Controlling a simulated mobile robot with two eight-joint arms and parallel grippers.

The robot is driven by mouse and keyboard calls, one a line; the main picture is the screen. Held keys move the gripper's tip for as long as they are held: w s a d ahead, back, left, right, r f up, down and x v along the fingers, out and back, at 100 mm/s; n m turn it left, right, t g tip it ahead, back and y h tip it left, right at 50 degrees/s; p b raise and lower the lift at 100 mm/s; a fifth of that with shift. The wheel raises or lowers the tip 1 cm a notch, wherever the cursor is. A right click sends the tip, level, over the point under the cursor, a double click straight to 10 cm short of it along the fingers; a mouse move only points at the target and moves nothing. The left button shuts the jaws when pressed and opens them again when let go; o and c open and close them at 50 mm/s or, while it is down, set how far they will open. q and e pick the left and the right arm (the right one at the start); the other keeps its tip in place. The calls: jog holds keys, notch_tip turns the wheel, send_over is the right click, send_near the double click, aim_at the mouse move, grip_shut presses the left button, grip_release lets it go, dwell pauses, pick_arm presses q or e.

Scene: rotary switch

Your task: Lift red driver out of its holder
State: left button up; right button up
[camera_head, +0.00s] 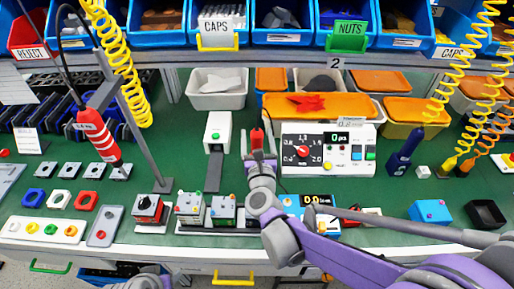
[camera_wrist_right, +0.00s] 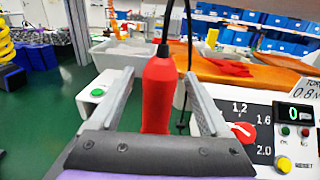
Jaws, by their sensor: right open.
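The red driver (camera_head: 257,138) stands upright near the middle of the bench in the head view, mostly hidden by my right arm. In the right wrist view the red driver (camera_wrist_right: 158,95) shows larger, with a dark cord at its top. My right gripper (camera_head: 257,148) is open, with one finger on each side of the red driver. The right wrist view shows the fingers (camera_wrist_right: 160,105) with gaps between them and the handle. The driver's lower end and its holder are hidden. My left gripper does not show in the head view.
A white dial panel (camera_head: 328,150) stands close right of the driver, and a white box with a green button (camera_head: 217,131) stands left. Orange bins (camera_head: 318,106) are behind.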

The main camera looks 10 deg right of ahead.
jog(key=w, duration=0.2)
jog(key=shift+w+d+f, duration=0.1)
jog(key=shift+w, duration=0.25)
grip_shut()
